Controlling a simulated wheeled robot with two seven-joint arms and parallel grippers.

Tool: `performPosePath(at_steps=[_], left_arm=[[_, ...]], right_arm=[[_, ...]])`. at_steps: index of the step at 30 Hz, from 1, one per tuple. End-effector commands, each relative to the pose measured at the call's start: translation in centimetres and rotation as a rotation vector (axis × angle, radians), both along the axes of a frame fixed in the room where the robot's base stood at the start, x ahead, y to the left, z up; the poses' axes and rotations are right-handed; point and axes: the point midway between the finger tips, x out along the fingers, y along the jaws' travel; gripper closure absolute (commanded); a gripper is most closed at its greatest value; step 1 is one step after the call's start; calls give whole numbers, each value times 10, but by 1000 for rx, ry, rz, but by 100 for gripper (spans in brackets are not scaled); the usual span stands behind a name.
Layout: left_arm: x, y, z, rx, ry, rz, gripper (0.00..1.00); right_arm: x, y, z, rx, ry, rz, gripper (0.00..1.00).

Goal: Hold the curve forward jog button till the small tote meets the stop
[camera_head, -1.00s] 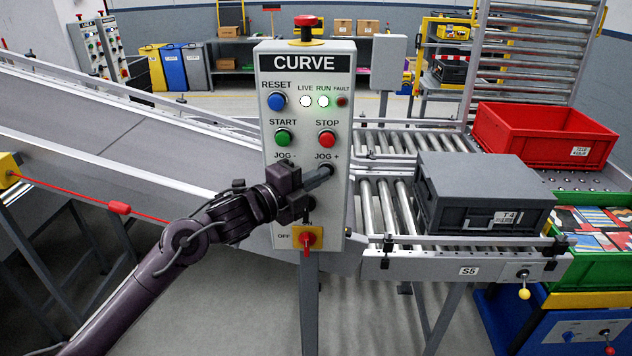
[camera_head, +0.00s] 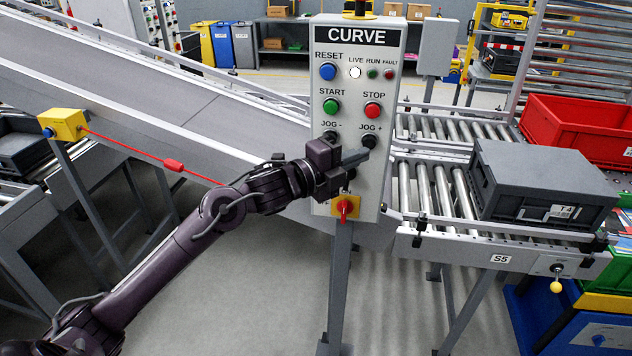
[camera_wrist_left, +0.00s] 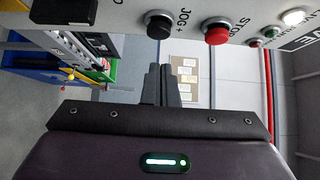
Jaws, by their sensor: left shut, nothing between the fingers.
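The CURVE control panel (camera_head: 345,110) stands in the middle of the head view, with its black JOG + button (camera_head: 369,142) at lower right. The button also shows in the wrist view (camera_wrist_left: 158,25), uncovered. My left gripper (camera_head: 363,157) is shut and empty. Its fingertips lie just below the button in the head view and look apart from it in the wrist view (camera_wrist_left: 161,75). The grey lidded tote (camera_head: 545,180), labelled T 4, sits on the roller section marked S5. I cannot tell whether it touches a stop. My right gripper is out of view.
A red switch on a yellow plate (camera_head: 344,208) sits below the gripper on the panel. A red pull cord (camera_head: 172,165) runs from a yellow box (camera_head: 63,125) along the sloping conveyor (camera_head: 170,95). A red crate (camera_head: 575,130) stands behind the tote.

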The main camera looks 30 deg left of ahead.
Motion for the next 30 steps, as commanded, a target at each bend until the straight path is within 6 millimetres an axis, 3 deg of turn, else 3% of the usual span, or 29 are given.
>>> performPosePath(at_steps=[6, 14, 18, 25, 30], left_arm=[[-27, 15, -5, 5, 1, 0, 100], [-59, 31, -6, 5, 2, -3, 100], [-73, 39, -5, 2, 2, -2, 100], [-84, 45, -2, 3, 1, -3, 100], [-85, 46, -2, 3, 1, -4, 100]], right_arm=[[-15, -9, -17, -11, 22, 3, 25], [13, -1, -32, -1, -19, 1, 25], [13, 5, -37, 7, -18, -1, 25], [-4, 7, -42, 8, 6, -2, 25], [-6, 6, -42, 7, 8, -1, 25]])
